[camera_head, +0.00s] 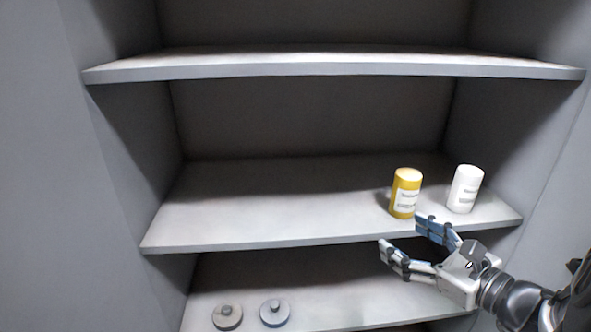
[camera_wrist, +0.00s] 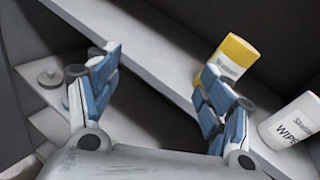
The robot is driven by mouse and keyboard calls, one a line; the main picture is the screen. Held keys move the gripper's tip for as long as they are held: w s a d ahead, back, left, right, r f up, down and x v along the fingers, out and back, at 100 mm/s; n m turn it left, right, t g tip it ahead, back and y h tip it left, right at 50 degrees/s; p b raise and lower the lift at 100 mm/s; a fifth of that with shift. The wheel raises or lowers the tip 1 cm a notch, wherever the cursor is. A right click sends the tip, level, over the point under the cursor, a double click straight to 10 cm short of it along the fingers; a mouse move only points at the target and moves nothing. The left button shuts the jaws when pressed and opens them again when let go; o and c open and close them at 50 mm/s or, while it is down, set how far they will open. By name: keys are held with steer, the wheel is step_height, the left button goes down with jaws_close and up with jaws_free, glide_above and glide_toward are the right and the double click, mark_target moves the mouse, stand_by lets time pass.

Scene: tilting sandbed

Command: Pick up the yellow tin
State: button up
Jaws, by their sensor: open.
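The yellow tin (camera_head: 405,193) stands upright on the middle shelf (camera_head: 260,215), toward its right side, with a white label on its front. In the wrist view the yellow tin (camera_wrist: 234,58) shows beyond the right finger, which hides its lower part. My gripper (camera_head: 400,232) is open and empty. It is in front of the shelf's front edge, at about shelf height, below the tin in the head view. In the wrist view my gripper (camera_wrist: 158,88) has its fingers spread wide, with the shelf edge showing between them.
A white tin (camera_head: 466,189) stands close to the right of the yellow one; its label reads partly "WIPES" in the wrist view (camera_wrist: 290,122). Two round knobbed discs, one grey (camera_head: 227,317) and one bluish (camera_head: 274,313), lie on the lower shelf. The middle shelf's left is clear.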

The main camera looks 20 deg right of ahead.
mark_target(413, 197)
steer(key=s+d+r+m+t+h, duration=0.1)
steer(key=s+d+m+h, duration=0.1)
steer(key=d+m, duration=0.15)
steer(key=s+d+m+t+h, duration=0.1)
steer(key=s+d+m+h, duration=0.1)
steer(key=d, duration=0.3)
steer(key=shift+h, duration=0.3)
steer(key=w+b, duration=0.1)
steer(key=w, duration=0.5)
steer(key=w+b, duration=0.1)
steer(key=w, duration=0.5)
steer(key=shift+d+r, duration=0.15)
steer(key=w, duration=0.3)
steer(key=w+b, duration=0.1)
steer(key=w, duration=0.1)
steer(key=shift+w+d+r, duration=0.2)
steer(key=shift+w+r, duration=0.05)
steer(key=shift+r, duration=0.1)
steer(key=shift+c, duration=0.5)
steer(key=c, duration=1.3)
